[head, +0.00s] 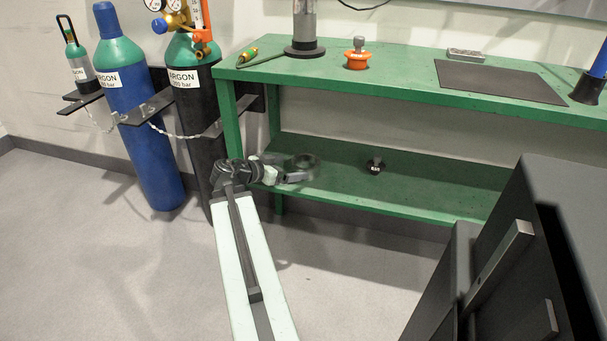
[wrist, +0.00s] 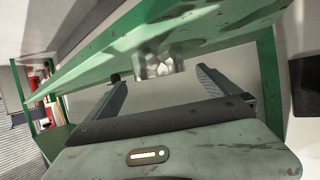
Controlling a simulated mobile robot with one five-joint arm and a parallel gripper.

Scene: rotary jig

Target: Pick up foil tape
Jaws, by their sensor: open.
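A ring-shaped grey roll, which looks like the foil tape (head: 305,160), is at the lower shelf by the end of my arm in the head view. My gripper (head: 299,176) is right at it and partly overlaps it; I cannot tell whether they touch. In the wrist view my gripper (wrist: 160,76) is open, its two dark fingers wide apart. A shiny silver thing, likely the foil tape (wrist: 160,63), shows between and beyond the fingertips, against a green edge. Its upper part is unclear.
The green bench (head: 400,82) has its top above the lower shelf (head: 430,192). A black knob-like piece (head: 375,165) sits on that shelf, right of my gripper. Gas cylinders (head: 140,120) stand at left. A dark cabinet (head: 540,250) is at front right.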

